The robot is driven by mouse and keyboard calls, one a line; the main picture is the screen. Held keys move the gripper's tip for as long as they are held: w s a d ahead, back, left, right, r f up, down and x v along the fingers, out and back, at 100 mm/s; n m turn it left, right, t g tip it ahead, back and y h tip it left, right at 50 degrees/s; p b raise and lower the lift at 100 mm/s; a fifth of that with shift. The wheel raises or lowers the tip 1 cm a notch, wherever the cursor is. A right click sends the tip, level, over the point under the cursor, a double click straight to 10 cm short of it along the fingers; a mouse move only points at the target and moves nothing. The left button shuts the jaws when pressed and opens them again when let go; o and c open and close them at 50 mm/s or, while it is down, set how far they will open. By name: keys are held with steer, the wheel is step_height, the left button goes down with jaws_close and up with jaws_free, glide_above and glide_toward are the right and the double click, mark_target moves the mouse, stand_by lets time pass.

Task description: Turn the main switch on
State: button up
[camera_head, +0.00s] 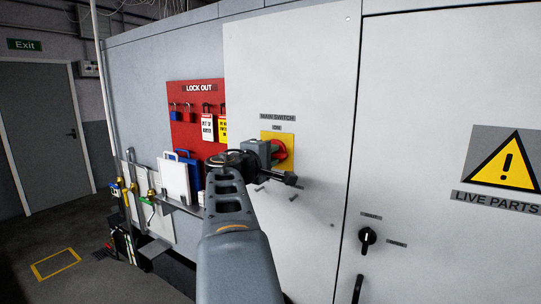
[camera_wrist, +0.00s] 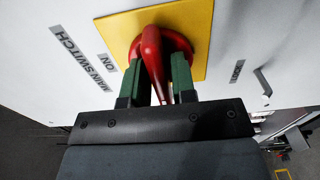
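The main switch is a red rotary handle (camera_wrist: 152,45) on a yellow plate (camera_wrist: 195,30), set in the pale cabinet front. In the head view, part of the red handle (camera_head: 283,153) and the yellow plate (camera_head: 288,137) show behind my gripper (camera_head: 268,152). The wrist view shows the handle lying crosswise to the direction of the ON label (camera_wrist: 106,61). My gripper (camera_wrist: 158,65) has its two green fingers apart, one on each side of the handle. Gaps show between fingers and handle, so it is around the handle without a visible grip. The MAIN SWITCH label (camera_head: 277,117) is above the plate.
A red lock-out board (camera_head: 190,95) with padlocks and tags hangs left of the switch. Small pegs (camera_head: 293,197) stick out below it. A black rotary knob (camera_head: 367,236) and a warning sign (camera_head: 505,160) are on the right door. Floor at the left is open.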

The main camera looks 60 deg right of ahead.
jaws_close()
steer(key=shift+f+b, duration=0.15)
steer(key=shift+b, duration=0.3)
steer(key=shift+f+m+b, duration=0.2)
steer(key=shift+m+b, duration=0.5)
steer(key=shift+b, duration=0.35)
steer(key=m+b, duration=0.1)
steer(key=b, duration=0.1)
steer(key=shift+f+m+b, duration=0.15)
steer(key=shift+m+b, duration=0.15)
steer(key=shift+b, duration=0.1)
steer(key=m+b, duration=0.4)
steer(key=b, duration=0.2)
steer(key=shift+w+m, duration=0.1)
steer(key=shift+m, duration=0.2)
steer(key=m+b, duration=0.5)
steer(key=m, duration=0.1)
steer(key=m+b, duration=0.1)
steer(key=m, duration=0.1)
steer(key=m+b, duration=0.1)
steer(key=m, duration=0.1)
steer(key=shift+w+r, duration=0.15)
steer(key=shift+r, duration=0.1)
steer(key=shift+m, duration=0.3)
